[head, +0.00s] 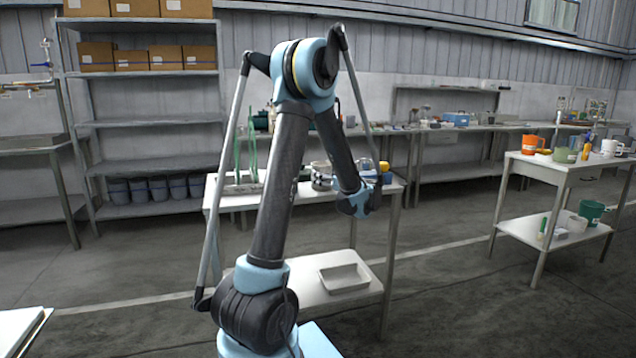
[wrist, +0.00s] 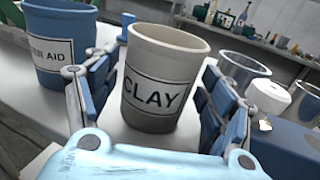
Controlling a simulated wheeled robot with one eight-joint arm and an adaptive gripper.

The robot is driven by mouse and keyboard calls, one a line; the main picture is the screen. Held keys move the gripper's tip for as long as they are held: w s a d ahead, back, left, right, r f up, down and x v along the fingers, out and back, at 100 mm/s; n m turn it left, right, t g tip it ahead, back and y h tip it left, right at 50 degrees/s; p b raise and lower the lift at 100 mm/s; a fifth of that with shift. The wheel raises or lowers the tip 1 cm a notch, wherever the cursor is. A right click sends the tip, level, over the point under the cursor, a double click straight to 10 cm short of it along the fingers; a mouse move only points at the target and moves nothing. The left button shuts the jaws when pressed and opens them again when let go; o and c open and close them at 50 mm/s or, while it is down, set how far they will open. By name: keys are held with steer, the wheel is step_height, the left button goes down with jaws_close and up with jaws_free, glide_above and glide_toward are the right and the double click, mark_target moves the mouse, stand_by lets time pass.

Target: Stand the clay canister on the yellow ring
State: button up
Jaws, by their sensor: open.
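The clay canister (wrist: 160,75) is a pale beige tapered cup with a black-on-white CLAY label. It stands upright between the fingers of my gripper (wrist: 158,100) in the wrist view. The blue fingers are spread on either side of it, and the gripper is open. I cannot tell whether either finger touches it. In the head view my arm hides part of the middle table, and I cannot pick out the canister there. I cannot clearly make out the yellow ring in either view.
A blue canister labelled "ER AID" (wrist: 48,48) stands close left of my gripper. A metal pot (wrist: 237,77) and a white roll (wrist: 269,96) are to its right. The middle table (head: 392,188) is crowded.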

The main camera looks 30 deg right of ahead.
steer(key=w, duration=0.3)
steer(key=shift+w, duration=0.3)
steer(key=shift+c, duration=0.2)
steer(key=c, duration=1.3)
steer(key=shift+r, duration=0.1)
